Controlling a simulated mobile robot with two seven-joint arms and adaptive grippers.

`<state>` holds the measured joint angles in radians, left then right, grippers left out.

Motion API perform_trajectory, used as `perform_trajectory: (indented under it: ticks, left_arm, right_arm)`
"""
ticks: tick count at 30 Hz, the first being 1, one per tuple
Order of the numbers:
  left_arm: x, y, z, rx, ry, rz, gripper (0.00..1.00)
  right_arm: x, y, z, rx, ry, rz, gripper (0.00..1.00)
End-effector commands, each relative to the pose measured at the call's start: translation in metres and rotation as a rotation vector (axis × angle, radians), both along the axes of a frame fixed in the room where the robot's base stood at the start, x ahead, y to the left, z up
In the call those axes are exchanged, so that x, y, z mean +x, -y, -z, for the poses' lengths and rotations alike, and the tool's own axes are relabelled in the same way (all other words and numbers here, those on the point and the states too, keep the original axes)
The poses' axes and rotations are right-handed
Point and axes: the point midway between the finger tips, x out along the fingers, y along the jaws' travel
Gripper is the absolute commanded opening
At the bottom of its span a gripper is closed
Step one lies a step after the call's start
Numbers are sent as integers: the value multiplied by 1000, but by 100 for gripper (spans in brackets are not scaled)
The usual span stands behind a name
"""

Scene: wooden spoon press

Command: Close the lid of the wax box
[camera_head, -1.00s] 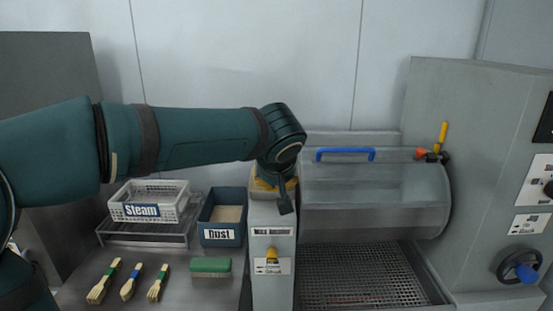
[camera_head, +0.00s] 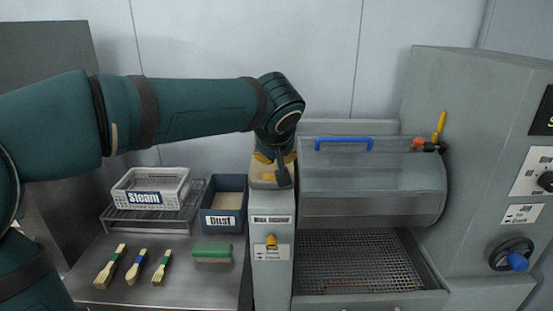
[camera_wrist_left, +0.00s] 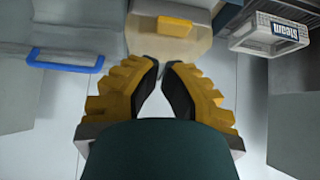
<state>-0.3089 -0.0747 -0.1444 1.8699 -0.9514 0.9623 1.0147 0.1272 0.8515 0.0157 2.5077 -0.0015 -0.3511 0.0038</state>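The box I take for the wax box is the narrow grey column (camera_head: 272,260) in the middle, with a small label and a yellow knob on its front. In the left wrist view its pale top (camera_wrist_left: 145,45) carries a yellow block (camera_wrist_left: 174,26). Whether the lid stands open is unclear, as my arm covers part of it in the head view. My left gripper (camera_head: 272,165) is right at the top of this box. In the wrist view its yellow fingers (camera_wrist_left: 160,66) nearly meet at the tips, with nothing between them. My right gripper is out of view.
A clear drum cover with a blue handle (camera_head: 344,144) stands to the right, above a mesh tray (camera_head: 360,262). To the left are a Steam basket (camera_head: 150,190), a blue Dust bin (camera_head: 222,220), several brushes (camera_head: 135,267) and a green-topped brush (camera_head: 212,252).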

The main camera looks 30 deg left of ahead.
Motion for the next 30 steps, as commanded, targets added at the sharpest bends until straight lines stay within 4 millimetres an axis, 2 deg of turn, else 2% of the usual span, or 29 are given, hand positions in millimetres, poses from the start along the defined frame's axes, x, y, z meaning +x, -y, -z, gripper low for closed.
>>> perform_trajectory:
  ticks: [1,3,9,16,26,30]
  left_arm:
    - [2,-3,-14,-1,2,-2,0]
    - [5,-6,-27,1,2,0,0]
    - [-24,12,-54,0,4,3,0]
    - [-47,26,-81,1,3,4,0]
    - [-56,32,-90,0,1,3,0]
    - [-50,38,-79,-1,-20,27,0]
  right_arm:
    - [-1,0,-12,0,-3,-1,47]
    - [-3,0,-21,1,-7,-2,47]
    - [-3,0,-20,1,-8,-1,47]
    - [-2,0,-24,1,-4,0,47]
    - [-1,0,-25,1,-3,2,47]
    - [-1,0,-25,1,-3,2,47]
